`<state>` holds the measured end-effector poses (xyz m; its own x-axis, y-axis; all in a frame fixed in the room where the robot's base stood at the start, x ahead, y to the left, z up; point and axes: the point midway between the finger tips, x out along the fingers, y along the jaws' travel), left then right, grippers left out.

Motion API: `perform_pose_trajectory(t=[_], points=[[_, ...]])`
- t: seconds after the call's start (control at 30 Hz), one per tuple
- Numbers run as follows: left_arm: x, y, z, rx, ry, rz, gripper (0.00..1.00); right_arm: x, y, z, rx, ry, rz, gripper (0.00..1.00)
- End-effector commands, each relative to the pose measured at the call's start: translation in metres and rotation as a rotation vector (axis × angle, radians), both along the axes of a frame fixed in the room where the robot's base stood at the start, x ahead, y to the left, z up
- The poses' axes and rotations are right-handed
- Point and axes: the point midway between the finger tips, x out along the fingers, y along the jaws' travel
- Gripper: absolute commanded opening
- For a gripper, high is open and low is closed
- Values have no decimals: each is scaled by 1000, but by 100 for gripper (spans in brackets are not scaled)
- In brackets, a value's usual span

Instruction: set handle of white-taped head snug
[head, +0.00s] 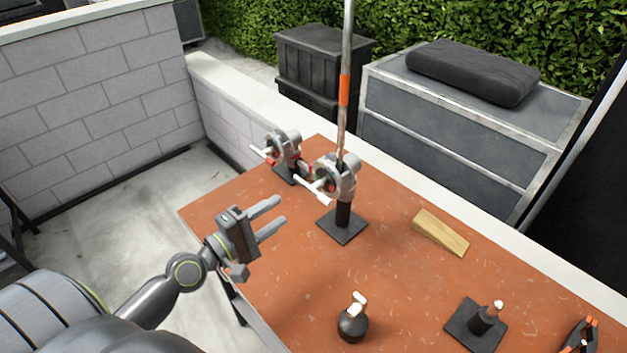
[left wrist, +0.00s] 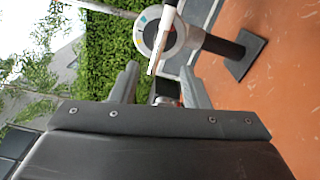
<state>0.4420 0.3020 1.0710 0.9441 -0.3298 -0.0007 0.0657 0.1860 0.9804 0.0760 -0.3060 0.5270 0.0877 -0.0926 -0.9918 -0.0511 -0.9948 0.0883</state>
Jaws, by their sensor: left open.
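A grey grip head with a long white handle (head: 313,190) stands on a black post and square base (head: 342,226); a tall rod with an orange band (head: 344,90) rises from it. A second grey head (head: 285,148), with white and red parts, stands behind it to the left. I cannot clearly make out which head has white tape. My left gripper (head: 281,210) is open and empty, left of the front head and apart from it. In the left wrist view, a white handle (left wrist: 165,40) slants across a round dial ahead of the open fingers (left wrist: 158,82). My right gripper is not in view.
On the orange table (head: 390,290) are a wooden wedge (head: 440,232), a black round object with a white top (head: 353,322), a black base with a short post (head: 478,324), and an orange-black tool (head: 582,335). A low wall borders the back.

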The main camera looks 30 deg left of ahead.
Motion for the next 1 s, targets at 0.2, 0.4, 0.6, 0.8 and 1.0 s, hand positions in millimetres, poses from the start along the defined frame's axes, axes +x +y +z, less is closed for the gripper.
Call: perform_pose_trajectory(t=[0.2,0.4,0.6,0.8,1.0], points=[[41,-14,4,-3,-4,2,41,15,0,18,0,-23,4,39],[77,-27,3,-2,-2,1,41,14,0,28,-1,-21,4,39],[101,-35,1,0,0,1,41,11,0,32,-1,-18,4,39],[109,-38,-1,1,1,1,41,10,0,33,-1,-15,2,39],[109,-38,-1,2,0,1,41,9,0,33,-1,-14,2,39]])
